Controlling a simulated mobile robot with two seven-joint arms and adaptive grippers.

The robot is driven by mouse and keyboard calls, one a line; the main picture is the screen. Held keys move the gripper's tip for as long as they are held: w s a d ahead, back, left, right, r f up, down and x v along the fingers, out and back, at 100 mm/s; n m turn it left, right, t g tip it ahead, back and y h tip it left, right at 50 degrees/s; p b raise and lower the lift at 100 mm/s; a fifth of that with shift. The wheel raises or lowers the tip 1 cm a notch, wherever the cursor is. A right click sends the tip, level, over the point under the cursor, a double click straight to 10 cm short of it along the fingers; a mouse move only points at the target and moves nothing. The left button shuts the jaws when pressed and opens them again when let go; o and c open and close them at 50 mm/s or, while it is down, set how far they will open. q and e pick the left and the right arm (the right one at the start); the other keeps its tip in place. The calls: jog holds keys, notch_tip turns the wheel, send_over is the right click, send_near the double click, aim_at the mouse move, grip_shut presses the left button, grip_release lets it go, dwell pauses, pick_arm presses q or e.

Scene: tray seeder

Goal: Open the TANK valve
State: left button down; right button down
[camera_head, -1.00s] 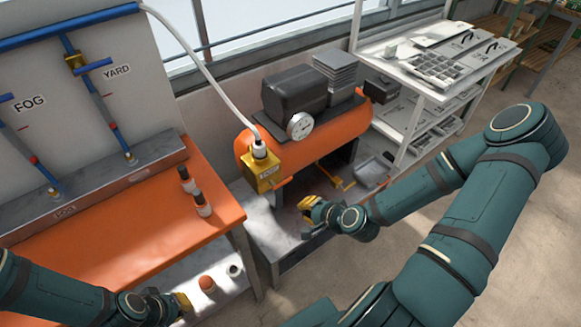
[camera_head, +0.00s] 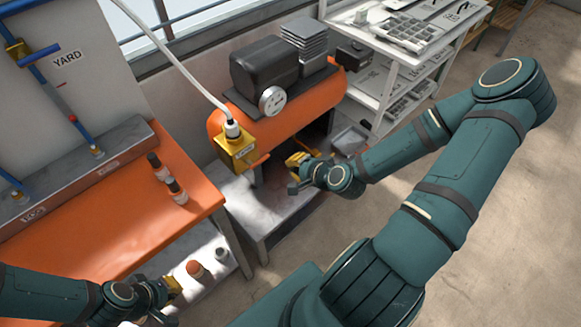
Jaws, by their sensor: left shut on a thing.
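The orange tank (camera_head: 290,115) lies below the window, with a round gauge (camera_head: 272,100) at its front. A yellow block (camera_head: 237,152) sits on its left end with a white hose fitted into the top. I cannot read a TANK label. My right gripper (camera_head: 299,161), with yellow fingers, is just below the tank. It covers the place of the yellow lever, and I cannot tell whether it touches it or is open. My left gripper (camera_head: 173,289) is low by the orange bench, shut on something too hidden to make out.
The orange bench (camera_head: 120,225) carries two dark-topped bottles (camera_head: 175,190). A round orange-topped item (camera_head: 194,268) and a small grey cup (camera_head: 221,254) stand on the low shelf near my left gripper. A white shelf rack (camera_head: 400,85) stands right of the tank. Open floor lies at the right.

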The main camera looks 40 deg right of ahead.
jog(key=b+x, duration=0.4)
jog(key=x, duration=0.9)
jog(key=shift+f+m+y, duration=0.4)
jog(key=shift+y, duration=0.2)
jog(key=a+f+m+t+y+b, duration=0.1)
jog(key=a+f+m+t+y, duration=0.1)
jog(key=f+m+y, duration=0.3)
jog(key=a+m+y, duration=0.1)
jog(key=m+y, duration=0.2)
jog(key=shift+a+m+b, duration=0.4)
dwell(0.7)
jog(key=shift+s, duration=0.2)
